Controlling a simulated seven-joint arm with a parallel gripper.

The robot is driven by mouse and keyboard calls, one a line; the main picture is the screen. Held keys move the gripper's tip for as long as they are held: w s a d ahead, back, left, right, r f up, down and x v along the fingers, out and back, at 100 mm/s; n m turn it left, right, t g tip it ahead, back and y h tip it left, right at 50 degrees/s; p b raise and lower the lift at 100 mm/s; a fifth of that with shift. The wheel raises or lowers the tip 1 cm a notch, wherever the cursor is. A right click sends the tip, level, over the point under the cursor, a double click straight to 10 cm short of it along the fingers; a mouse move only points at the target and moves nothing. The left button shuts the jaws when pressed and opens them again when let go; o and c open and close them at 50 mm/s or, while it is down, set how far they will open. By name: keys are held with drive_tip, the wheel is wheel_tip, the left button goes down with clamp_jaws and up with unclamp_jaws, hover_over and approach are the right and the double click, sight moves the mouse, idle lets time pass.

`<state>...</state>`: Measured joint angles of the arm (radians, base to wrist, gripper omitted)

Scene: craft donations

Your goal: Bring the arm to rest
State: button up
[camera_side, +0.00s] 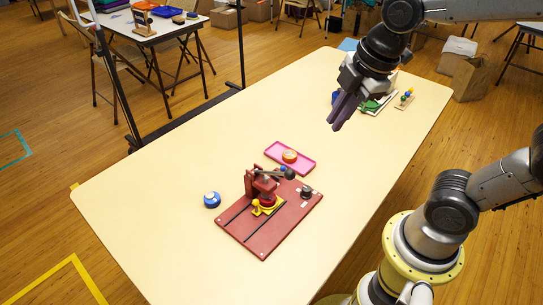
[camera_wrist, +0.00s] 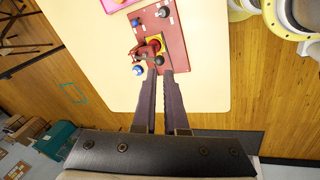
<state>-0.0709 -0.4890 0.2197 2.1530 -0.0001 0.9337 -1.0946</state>
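My gripper (camera_side: 344,110) hangs high above the right half of the cream table (camera_side: 150,190), pointing down and to the left. Its two dark fingers, also seen in the wrist view (camera_wrist: 159,76), have a narrow gap between them with nothing held. A red board (camera_side: 246,229) carries a red press (camera_side: 262,182) with a dark ball-ended lever and a yellow piece (camera_side: 267,208) at its base. The gripper is well clear of the board and press. In the wrist view the fingertips overlap the press area, but the side view shows them apart from it.
A pink tray (camera_side: 303,167) holds an orange round piece (camera_side: 290,156). A blue-and-white round piece (camera_side: 212,200) sits left of the board; a dark knob (camera_side: 306,192) stands on it. Small colourful items (camera_side: 405,99) lie at the far right. The table's left part is clear.

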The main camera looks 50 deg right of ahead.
drive_tip(key=s+d+m+t, duration=0.1)
drive_tip(key=s+m, duration=0.7)
drive_tip(key=m, duration=0.4)
drive_tip(key=shift+s+d+f+m+t, duration=0.15)
drive_tip(key=shift+d+f+m+t, duration=0.15)
drive_tip(key=shift+d+m+t, duration=0.1)
